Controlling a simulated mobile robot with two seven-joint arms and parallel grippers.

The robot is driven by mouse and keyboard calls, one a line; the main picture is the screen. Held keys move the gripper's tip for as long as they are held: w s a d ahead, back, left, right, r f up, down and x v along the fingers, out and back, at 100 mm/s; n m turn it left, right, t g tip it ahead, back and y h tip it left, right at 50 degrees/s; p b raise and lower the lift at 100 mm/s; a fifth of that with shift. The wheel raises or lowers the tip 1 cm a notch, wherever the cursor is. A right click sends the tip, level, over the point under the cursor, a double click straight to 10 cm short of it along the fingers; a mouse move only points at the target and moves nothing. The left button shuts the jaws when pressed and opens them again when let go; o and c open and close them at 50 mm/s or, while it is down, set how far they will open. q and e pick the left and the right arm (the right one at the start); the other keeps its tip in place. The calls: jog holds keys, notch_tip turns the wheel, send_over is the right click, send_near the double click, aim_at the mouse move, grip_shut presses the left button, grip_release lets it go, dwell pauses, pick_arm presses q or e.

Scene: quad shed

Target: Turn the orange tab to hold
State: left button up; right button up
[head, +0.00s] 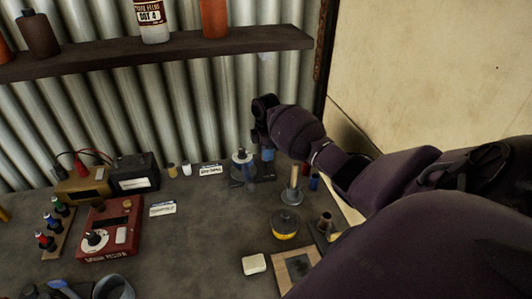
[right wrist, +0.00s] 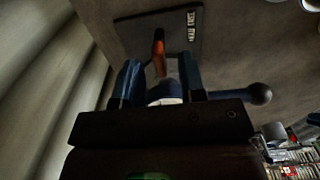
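The orange tab (right wrist: 159,56) stands out from a dark plate (right wrist: 185,45) with a small white label in the right wrist view. My right gripper (right wrist: 157,75) has its two blue fingers apart, one on each side of the tab, with gaps visible on both sides. A pale round part shows between the fingers near the palm. In the head view my right gripper (head: 258,168) points down at the back of the bench, over a small dark-based device. The tab is not visible there, hidden by the gripper. My left gripper is not in view.
A rod with a ball end (right wrist: 261,94) sticks out beside the fingers. On the bench stand a spindle on a round base (head: 292,190), a yellow-banded tin (head: 285,225), a red meter box (head: 112,228) and a black box (head: 135,172). A shelf (head: 160,52) hangs above; corrugated wall behind.

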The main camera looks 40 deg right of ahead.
jog(key=shift+f, duration=0.65)
jog(key=shift+c, duration=0.4)
grip_shut()
